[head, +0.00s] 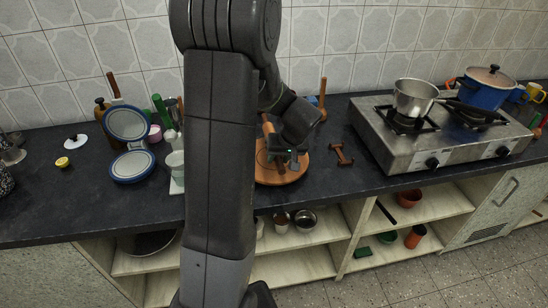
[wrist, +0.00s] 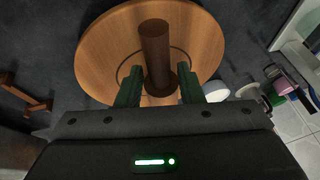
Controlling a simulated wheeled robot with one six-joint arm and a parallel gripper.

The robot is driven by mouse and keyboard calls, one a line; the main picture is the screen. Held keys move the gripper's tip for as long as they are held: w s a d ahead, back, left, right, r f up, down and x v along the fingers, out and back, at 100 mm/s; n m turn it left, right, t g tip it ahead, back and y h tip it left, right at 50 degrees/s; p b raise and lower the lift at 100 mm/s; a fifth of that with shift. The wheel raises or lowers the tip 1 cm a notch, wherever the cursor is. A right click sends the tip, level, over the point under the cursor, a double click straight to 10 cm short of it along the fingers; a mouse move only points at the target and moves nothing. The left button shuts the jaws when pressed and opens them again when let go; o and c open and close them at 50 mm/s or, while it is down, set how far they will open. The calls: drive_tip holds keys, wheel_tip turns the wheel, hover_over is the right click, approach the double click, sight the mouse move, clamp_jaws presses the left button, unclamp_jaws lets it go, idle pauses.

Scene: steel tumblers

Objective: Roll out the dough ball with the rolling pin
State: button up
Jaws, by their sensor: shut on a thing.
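The round wooden board (head: 287,178) lies on the dark counter; it fills the top of the wrist view (wrist: 100,50). The brown rolling pin (wrist: 155,45) is between the two green fingers of my gripper (wrist: 160,88), which is shut on it, over the board. In the head view my gripper (head: 284,157) is at the board, and part of the pin (head: 268,129) shows beside my arm. I cannot tell whether the pin touches the board. A thin ring shows on the board around the pin. I cannot make out a dough ball in either view.
A small brown wooden stand (head: 341,155) lies right of the board, then a steel stove (head: 440,135) with a pan (head: 413,98) and a blue pot (head: 484,92). Blue-rimmed plates (head: 132,166) and a white cup (head: 175,163) stand to the left.

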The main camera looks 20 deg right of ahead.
drive_tip(key=shift+s+d+f, duration=0.1)
drive_tip(key=shift+d, duration=0.2)
drive_tip(key=shift+d, duration=0.1)
clamp_jaws()
drive_tip(key=shift+b, duration=0.35)
drive_tip(key=shift+a+f, duration=0.1)
drive_tip(key=shift+a, duration=0.3)
drive_tip(key=shift+a+f+b, duration=0.25)
drive_tip(key=shift+a+b, duration=0.15)
drive_tip(key=shift+b, duration=0.25)
drive_tip(key=shift+d+f, duration=0.1)
drive_tip(key=shift+d, duration=0.05)
drive_tip(key=shift+s+d+b, duration=0.1)
drive_tip(key=shift+d+b, duration=0.45)
drive_tip(key=shift+d, duration=0.05)
